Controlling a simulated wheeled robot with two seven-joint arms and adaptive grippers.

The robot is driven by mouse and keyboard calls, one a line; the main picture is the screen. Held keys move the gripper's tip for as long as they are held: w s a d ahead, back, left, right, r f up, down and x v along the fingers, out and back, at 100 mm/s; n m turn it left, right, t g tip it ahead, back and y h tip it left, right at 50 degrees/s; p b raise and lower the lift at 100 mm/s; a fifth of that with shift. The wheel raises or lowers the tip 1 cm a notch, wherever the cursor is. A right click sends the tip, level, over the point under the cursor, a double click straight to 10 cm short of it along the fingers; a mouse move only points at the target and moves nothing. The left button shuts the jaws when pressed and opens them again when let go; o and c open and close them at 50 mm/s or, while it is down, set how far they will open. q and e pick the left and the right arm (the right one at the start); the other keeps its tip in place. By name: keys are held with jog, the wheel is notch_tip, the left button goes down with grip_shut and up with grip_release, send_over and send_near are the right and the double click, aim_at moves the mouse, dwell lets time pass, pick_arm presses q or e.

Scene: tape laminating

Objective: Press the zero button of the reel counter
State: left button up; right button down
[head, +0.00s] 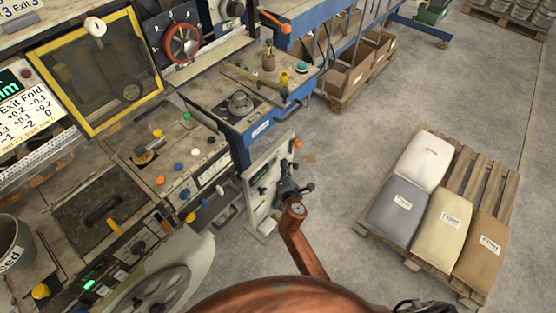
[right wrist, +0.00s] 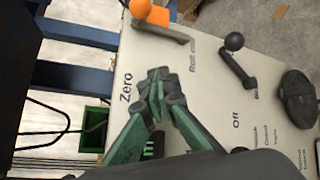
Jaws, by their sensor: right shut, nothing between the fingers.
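A pale upright panel (head: 256,216) stands at the end of the blue-framed bench in the head view. It fills much of the right wrist view (right wrist: 205,85), where the word "Zero" (right wrist: 126,87) is printed near its left edge. My right gripper (right wrist: 158,76) is shut and empty, its fingertips just right of that word. The fingers hide the zero button, and I cannot tell whether they touch the panel. Green lit marks (right wrist: 149,148), perhaps the counter display, show partly between the fingers. In the head view my right gripper (head: 291,184) is in front of the panel.
An orange-knobbed lever (right wrist: 150,14), a black-ball lever (right wrist: 236,60) and a black knob (right wrist: 298,98) stick out of the panel near the gripper. A pallet (head: 480,165) with several sacks is at right in the head view.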

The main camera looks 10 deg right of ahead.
jog(key=shift+w+a, duration=0.15)
jog(key=shift+w, duration=0.15)
jog(key=shift+w+a, duration=0.35)
jog(key=shift+w, duration=0.05)
dwell(0.8)
jog(key=shift+s+d, duration=0.1)
jog(key=shift+s, duration=0.05)
jog(key=shift+s+d, duration=0.5)
jog(key=shift+s, duration=0.15)
jog(key=s+d, duration=0.1)
jog(key=s, duration=0.1)
jog(key=s+d+p, duration=0.1)
jog(key=s+d, duration=0.1)
jog(key=shift+p, duration=0.3)
dwell(0.3)
dwell(0.7)
